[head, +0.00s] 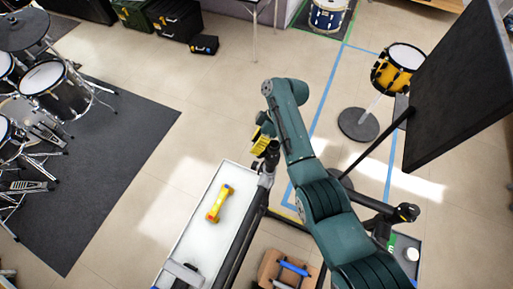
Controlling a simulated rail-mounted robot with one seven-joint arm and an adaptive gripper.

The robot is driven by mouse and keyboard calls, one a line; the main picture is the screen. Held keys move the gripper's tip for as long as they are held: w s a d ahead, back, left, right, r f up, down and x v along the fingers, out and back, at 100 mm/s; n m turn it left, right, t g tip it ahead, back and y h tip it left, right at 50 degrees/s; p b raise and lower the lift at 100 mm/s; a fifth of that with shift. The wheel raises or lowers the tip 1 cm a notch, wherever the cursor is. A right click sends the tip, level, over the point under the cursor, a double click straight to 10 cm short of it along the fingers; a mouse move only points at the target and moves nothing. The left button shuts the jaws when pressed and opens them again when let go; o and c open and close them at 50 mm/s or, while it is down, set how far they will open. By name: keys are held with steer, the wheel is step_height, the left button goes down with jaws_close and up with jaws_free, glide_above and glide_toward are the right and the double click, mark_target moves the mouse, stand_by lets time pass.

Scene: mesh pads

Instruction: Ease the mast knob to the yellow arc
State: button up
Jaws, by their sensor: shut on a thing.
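My gripper (269,160) is in the head view near the middle, at the end of my teal arm. It is small and dark there, below a yellow part at the wrist. It is shut on the mast knob at the upper end of a black frame beside the white tabletop. The fingers cover the knob, so its shape and angle cannot be told. I cannot make out the yellow arc clearly.
A yellow and orange tool (218,203) lies on the white tabletop (196,225). A large black panel (455,90) on a slanted pole stands at right, near a yellow drum (397,69). Drum kits stand on a grey mat (105,160) at left. Floor between is clear.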

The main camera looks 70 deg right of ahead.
steer(key=n+y+b, duration=0.1)
steer(key=b, duration=0.2)
steer(key=shift+f, duration=0.35)
steer(key=shift+r+g+y+b, duration=0.15)
steer(key=shift+g+y+b, duration=0.15)
steer(key=shift+y+b, duration=0.1)
steer(key=shift+r, duration=0.1)
steer(key=o, duration=1.2)
steer(key=shift+r, duration=0.1)
steer(key=v, duration=1.2)
